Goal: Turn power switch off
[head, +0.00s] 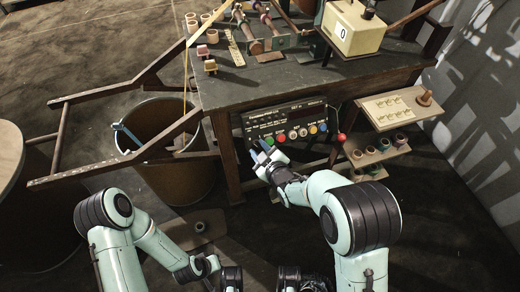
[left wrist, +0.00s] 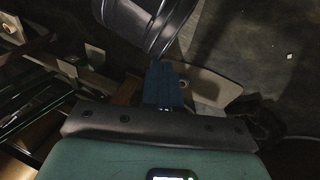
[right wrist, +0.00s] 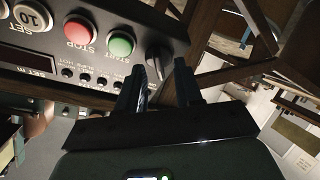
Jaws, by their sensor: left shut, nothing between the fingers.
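The control panel (head: 285,122) hangs at the front of the workbench, with a row of coloured buttons along its lower edge. In the right wrist view it appears upside down, with a red STOP button (right wrist: 79,31), a green START button (right wrist: 121,43) and a black rotary knob (right wrist: 158,58) at its end. The knob looks like the power switch; its label is not readable. My right gripper (head: 261,149) is open, its fingertips (right wrist: 160,75) on either side of the knob's near edge; contact cannot be told. My left gripper (left wrist: 163,80) is shut and empty, low and away from the panel.
The workbench (head: 285,82) carries winding rollers and a cream counter box (head: 352,28). A side shelf (head: 400,107) stands right of the panel, near a red ball knob (head: 341,137). A brown bin (head: 178,180) and wooden rails (head: 150,80) stand left.

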